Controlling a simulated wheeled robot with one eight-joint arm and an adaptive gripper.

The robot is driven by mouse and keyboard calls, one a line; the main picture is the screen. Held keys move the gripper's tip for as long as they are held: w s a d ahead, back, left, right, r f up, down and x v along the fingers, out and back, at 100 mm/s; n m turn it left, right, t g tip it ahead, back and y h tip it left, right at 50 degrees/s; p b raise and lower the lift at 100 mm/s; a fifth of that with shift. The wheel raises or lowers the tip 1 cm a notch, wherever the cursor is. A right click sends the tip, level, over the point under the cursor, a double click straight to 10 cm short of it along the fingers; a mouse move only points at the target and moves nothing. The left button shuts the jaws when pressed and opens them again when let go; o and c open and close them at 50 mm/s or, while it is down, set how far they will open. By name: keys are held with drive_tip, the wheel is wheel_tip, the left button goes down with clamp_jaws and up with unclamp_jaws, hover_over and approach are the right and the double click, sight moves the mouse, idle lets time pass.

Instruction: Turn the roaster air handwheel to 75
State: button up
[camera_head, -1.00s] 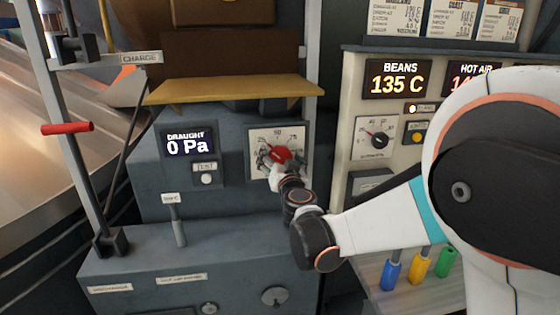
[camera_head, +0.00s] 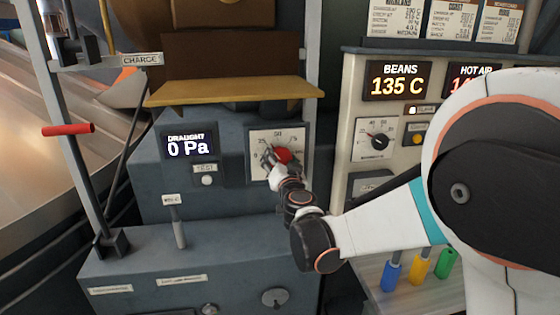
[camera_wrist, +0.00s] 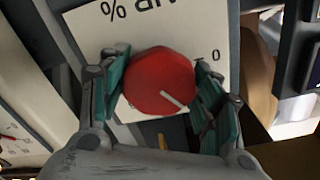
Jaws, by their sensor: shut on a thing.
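The roaster air handwheel is a round red knob (camera_head: 284,155) on a white dial plate (camera_head: 295,135) marked 25, 50 and 75. My gripper (camera_head: 272,160) reaches it from the front, partly covering the knob and the lower dial. In the wrist view the red knob (camera_wrist: 150,75) sits between the two green-padded fingers of my gripper (camera_wrist: 163,86), which are shut on its sides. A white line on the knob points to the lower right there. The plate's inverted "%" and "0" show in that view. The exact setting cannot be read.
Left of the dial, a draught display (camera_head: 190,147) reads 0 Pa above a test button (camera_head: 207,180). A yellow ledge (camera_head: 235,92) juts out above the dial. A lever (camera_head: 178,230) stands below left. The beans display (camera_head: 397,81) reads 135 C at the right.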

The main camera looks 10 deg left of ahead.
drive_tip(key=m, duration=0.4)
drive_tip(key=shift+m, duration=0.3)
drive_tip(key=m, duration=0.3)
drive_tip(key=shift+r+m, duration=0.1)
drive_tip(key=shift+m, duration=0.2)
drive_tip(key=m, duration=0.3)
drive_tip(key=shift+a+p, duration=0.1)
drive_tip(key=shift+p, duration=0.25)
drive_tip(key=shift+m, duration=2.1)
drive_tip(key=o, duration=1.1)
drive_tip(key=shift+c, duration=0.2)
drive_tip(key=shift+s, duration=0.1)
